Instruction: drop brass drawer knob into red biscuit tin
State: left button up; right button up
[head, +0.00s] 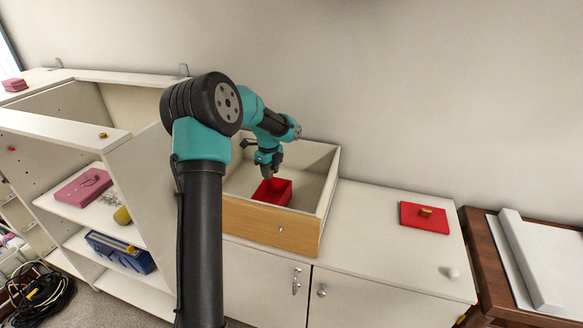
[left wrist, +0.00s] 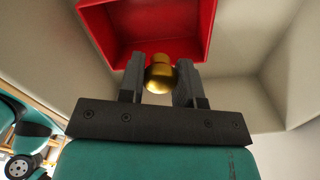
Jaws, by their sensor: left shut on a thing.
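The red biscuit tin (head: 281,196) is an open red box inside the wooden-fronted drawer (head: 265,226) on the white cabinet. My left gripper (head: 268,174) is down inside the drawer, just over the far left side of the tin. In the left wrist view the brass drawer knob (left wrist: 159,77) is held between the two dark fingers. The open tin (left wrist: 150,40) lies right beyond the fingertips there. Whether the knob is over the tin's opening or its rim, I cannot tell. The knob is too small to make out in the head view. My right gripper is not in view.
A white shelf unit (head: 70,205) with a pink box and a blue case stands left. The drawer walls surround the tin.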

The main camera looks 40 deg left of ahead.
pick_arm(q)
jog(key=shift+s+a+f, duration=0.15)
jog(key=shift+s+a, duration=0.2)
jog(key=shift+s, duration=0.15)
jog(key=shift+f, duration=3)
jog(key=o, duration=1)
notch_tip(320, 180, up, 17)
jog(key=shift+r, duration=0.2)
